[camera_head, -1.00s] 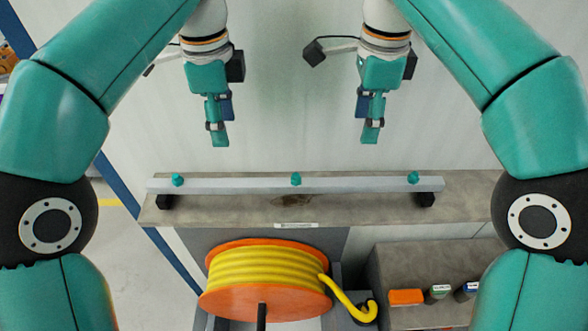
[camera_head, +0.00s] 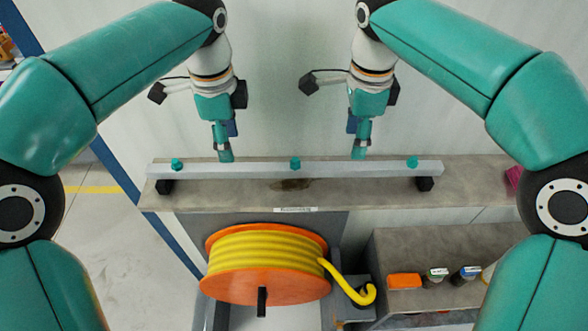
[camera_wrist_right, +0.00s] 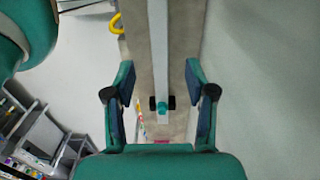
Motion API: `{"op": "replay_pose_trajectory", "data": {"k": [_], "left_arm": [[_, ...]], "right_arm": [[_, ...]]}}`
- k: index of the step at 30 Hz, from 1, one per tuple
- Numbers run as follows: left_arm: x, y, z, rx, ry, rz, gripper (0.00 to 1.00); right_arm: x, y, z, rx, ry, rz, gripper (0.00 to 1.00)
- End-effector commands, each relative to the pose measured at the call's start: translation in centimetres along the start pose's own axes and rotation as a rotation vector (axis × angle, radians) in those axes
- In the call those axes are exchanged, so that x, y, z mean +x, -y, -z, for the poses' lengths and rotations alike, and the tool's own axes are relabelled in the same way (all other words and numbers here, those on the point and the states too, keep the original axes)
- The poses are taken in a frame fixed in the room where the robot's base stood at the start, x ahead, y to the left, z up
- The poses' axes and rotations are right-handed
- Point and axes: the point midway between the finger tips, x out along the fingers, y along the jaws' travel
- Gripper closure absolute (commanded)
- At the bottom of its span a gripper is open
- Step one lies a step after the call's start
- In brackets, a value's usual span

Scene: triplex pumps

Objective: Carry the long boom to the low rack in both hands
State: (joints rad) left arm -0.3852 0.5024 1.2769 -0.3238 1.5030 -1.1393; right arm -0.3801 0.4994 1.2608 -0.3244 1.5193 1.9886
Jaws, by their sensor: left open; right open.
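The long boom (camera_head: 255,169) is a pale grey bar with teal knobs. It lies level on black supports at the ends of a shelf. In the right wrist view the boom (camera_wrist_right: 160,60) runs between the spread fingers, with a teal knob and black support further along it. My left gripper (camera_head: 225,156) is open, just above and behind the boom, right of its left knob. My right gripper (camera_head: 359,155) is open above the boom between the middle and right knobs; its fingers (camera_wrist_right: 160,100) hold nothing. I cannot identify the low rack with certainty.
The boom's supports stand on a grey-brown shelf (camera_head: 345,192) against a pale wall. Below it stands an orange reel of yellow hose (camera_head: 265,262). A lower shelf (camera_head: 440,247) at right carries an orange block (camera_head: 405,281) and small containers. Open floor (camera_head: 100,220) shows at left.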

Motion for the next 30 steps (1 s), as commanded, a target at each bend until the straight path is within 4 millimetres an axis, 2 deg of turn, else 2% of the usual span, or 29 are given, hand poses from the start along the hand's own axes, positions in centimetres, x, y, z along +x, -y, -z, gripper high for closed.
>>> {"op": "replay_pose_trajectory", "data": {"k": [6,13,19,28,30], "left_arm": [[4.4,-0.1,-0.1,-0.001,0.002,-0.004,0.45],[7.7,0.0,-0.1,0.0,0.001,-0.002,0.45],[8.9,0.0,0.0,0.0,0.0,0.0,0.45],[9.0,0.0,0.1,0.0,0.0,0.0,0.45],[9.0,0.0,0.1,0.001,0.0,0.0,0.55]], "right_arm": [[4.4,-0.1,0.1,0.0,-0.002,-0.004,0.45],[7.7,0.0,0.1,0.001,-0.001,-0.001,0.45],[8.9,0.0,0.1,0.001,0.0,0.0,0.45],[9.0,0.0,0.1,0.001,0.0,0.001,0.45],[9.0,0.0,0.1,0.002,0.0,0.001,0.55]]}}
